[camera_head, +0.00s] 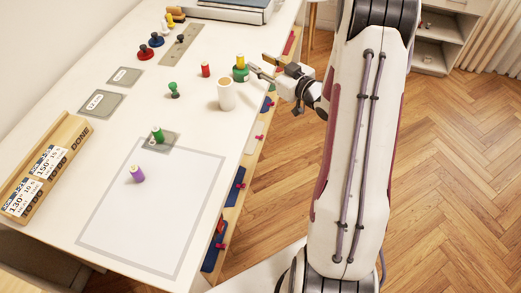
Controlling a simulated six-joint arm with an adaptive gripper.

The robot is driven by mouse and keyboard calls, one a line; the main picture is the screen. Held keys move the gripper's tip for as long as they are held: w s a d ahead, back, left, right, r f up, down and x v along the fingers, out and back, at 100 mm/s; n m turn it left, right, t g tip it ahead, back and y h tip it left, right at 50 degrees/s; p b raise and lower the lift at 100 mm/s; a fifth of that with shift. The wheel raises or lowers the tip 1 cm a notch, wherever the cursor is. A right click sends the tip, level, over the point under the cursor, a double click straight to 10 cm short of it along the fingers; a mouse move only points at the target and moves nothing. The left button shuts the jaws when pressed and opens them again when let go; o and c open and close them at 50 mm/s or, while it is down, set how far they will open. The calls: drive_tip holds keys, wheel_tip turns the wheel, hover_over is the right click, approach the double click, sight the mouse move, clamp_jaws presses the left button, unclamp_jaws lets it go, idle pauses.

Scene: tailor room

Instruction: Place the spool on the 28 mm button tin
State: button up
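Several small spools stand on the white table. They include a purple spool (137,174), a green spool (158,134) on a grey card, and a red spool (205,69). A yellow spool (240,61) appears to sit upright on a round green tin (240,75) near the table's right edge. No size marking is readable on the tin, so I cannot tell whether it is the 28 mm one. My gripper (257,63) is just right of the yellow spool and green tin. Its fingers look apart, with nothing visible between them.
A white cup-like container (226,96) stands just in front of the green tin. A dark green item (174,90), red and blue items, and grey cards (100,103) lie to the left. The outlined front area (150,225) is mostly clear.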

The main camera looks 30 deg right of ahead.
drive_tip(key=s+a+r+m+g+h, duration=0.1)
drive_tip(key=s+a+r+g+h, duration=0.1)
drive_tip(key=s+a+r+h, duration=0.3)
drive_tip(key=s+a+r+m+g+h, duration=0.1)
drive_tip(key=s+r+g, duration=0.25)
drive_tip(key=r, duration=0.45)
drive_tip(key=s+a+g+y, duration=0.1)
drive_tip(key=s+a, duration=0.4)
drive_tip(key=s, duration=0.4)
drive_tip(key=s+a+g+y, duration=0.1)
drive_tip(key=s+a+g, duration=0.1)
drive_tip(key=s+a, duration=0.3)
drive_tip(key=s+a+m+g, duration=0.1)
drive_tip(key=s+a, duration=0.4)
drive_tip(key=s, duration=0.9)
drive_tip(key=shift+a+f+g+y, duration=0.2)
drive_tip(key=shift+f+g+y, duration=0.2)
drive_tip(key=shift+g, duration=0.05)
